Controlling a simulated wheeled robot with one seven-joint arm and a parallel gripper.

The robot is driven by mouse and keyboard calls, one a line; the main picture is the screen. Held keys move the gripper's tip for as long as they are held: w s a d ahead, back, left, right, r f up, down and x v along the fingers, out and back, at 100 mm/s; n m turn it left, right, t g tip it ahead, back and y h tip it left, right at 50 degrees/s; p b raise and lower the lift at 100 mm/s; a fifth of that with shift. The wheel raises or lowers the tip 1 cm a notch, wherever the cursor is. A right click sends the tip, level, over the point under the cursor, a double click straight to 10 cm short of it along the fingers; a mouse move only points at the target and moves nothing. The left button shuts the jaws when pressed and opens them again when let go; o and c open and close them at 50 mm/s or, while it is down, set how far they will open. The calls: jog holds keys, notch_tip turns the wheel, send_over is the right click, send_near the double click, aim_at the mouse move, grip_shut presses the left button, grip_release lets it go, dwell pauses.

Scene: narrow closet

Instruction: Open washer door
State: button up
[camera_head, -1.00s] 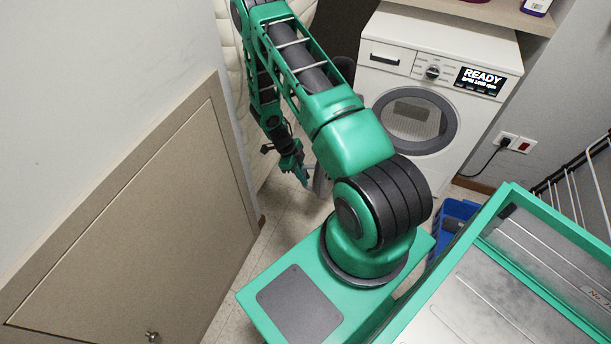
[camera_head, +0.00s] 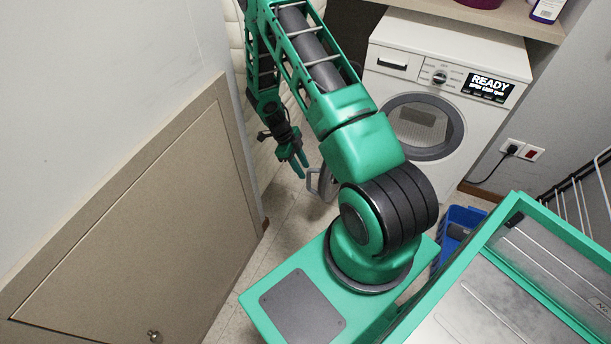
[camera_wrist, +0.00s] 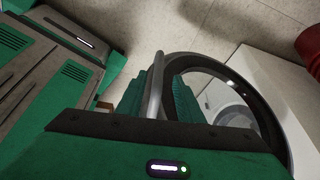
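The white washer (camera_head: 452,55) stands at the back with its round grey-ringed opening (camera_head: 463,125) facing me. The washer door (camera_head: 328,184) stands swung out to the left of the opening, partly hidden behind my arm. In the wrist view it is a dark round frame (camera_wrist: 275,128) with a clear middle. Its pale bar handle (camera_wrist: 155,82) runs between the fingers of my gripper (camera_wrist: 158,98), with a gap beside the right finger. In the head view my gripper (camera_head: 300,166) has its fingers apart, just up and left of the handle (camera_head: 311,181).
A beige wall panel (camera_head: 140,235) is at the left. A blue bin (camera_head: 460,222) stands on the floor before the washer. A shelf (camera_head: 480,14) hangs above. A drying rack (camera_head: 585,190) is at the right. A red object (camera_wrist: 310,50) lies at the wrist view's edge.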

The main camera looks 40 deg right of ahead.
jog(key=shift+v, duration=1.65)
